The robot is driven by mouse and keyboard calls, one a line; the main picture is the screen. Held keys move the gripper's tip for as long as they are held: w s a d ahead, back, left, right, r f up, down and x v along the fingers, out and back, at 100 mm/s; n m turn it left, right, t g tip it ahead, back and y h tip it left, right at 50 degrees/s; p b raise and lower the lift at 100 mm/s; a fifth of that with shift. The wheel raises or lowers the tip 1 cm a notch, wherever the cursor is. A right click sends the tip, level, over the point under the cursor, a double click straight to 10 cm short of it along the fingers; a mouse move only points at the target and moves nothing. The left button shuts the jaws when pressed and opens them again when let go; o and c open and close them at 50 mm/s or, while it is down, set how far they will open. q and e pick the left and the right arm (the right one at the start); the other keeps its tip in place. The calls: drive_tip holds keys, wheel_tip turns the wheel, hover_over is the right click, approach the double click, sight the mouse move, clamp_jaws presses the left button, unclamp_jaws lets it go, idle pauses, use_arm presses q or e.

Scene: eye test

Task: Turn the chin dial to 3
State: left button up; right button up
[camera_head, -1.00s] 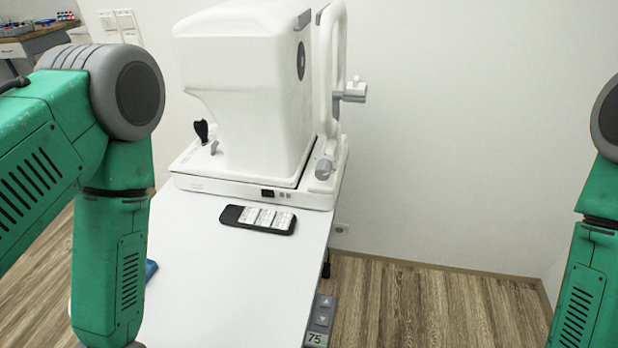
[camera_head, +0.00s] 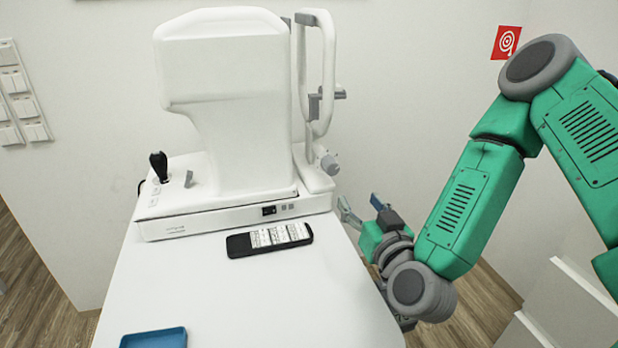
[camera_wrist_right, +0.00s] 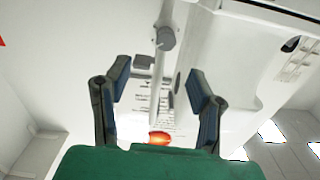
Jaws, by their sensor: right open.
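The eye-test machine (camera_head: 230,110) is white and stands on the table. The chin dial, which I take to be the grey knob (camera_head: 329,164) low on the right of its chin-rest frame (camera_head: 327,70), is small here; I cannot read its setting. A round grey knob (camera_wrist_right: 166,39) also shows in the right wrist view, beyond the fingers and above the middle. My right gripper (camera_head: 361,204) is open and empty, beside the table's right edge, below and right of the knob and apart from it. In the wrist view its two blue-padded fingers (camera_wrist_right: 158,80) stand wide apart. My left gripper is out of view.
A black phone-like device (camera_head: 238,246) with white labels lies on the white table (camera_head: 240,300) before the machine. A blue tray (camera_head: 153,338) is at the front left. A black joystick (camera_head: 159,166) stands on the machine's base. White drawers (camera_head: 570,310) stand at lower right.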

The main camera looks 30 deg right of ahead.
sight(333, 172)
drive_tip(key=b+x, duration=0.3)
drive_tip(key=x, duration=0.1)
drive_tip(key=b+x, duration=0.3)
drive_tip(key=x, duration=0.1)
drive_tip(key=a+b+x, duration=0.1)
drive_tip(key=b+x, duration=0.3)
drive_tip(key=shift+w+r, duration=0.15)
drive_tip(key=shift+w, duration=0.4)
drive_tip(key=shift+w+a+r, duration=0.1)
drive_tip(key=shift+w+a, duration=0.2)
drive_tip(key=shift+w, duration=0.1)
drive_tip(key=shift+s+d, duration=0.1)
drive_tip(key=shift+d, duration=0.45)
drive_tip(key=c, duration=0.3)
drive_tip(key=shift+d+f, duration=0.15)
drive_tip(key=shift+f, duration=0.05)
clamp_jaws()
drive_tip(key=c, duration=0.8)
unclamp_jaws()
drive_tip(key=shift+a+r, duration=0.1)
drive_tip(key=shift+a, duration=0.25)
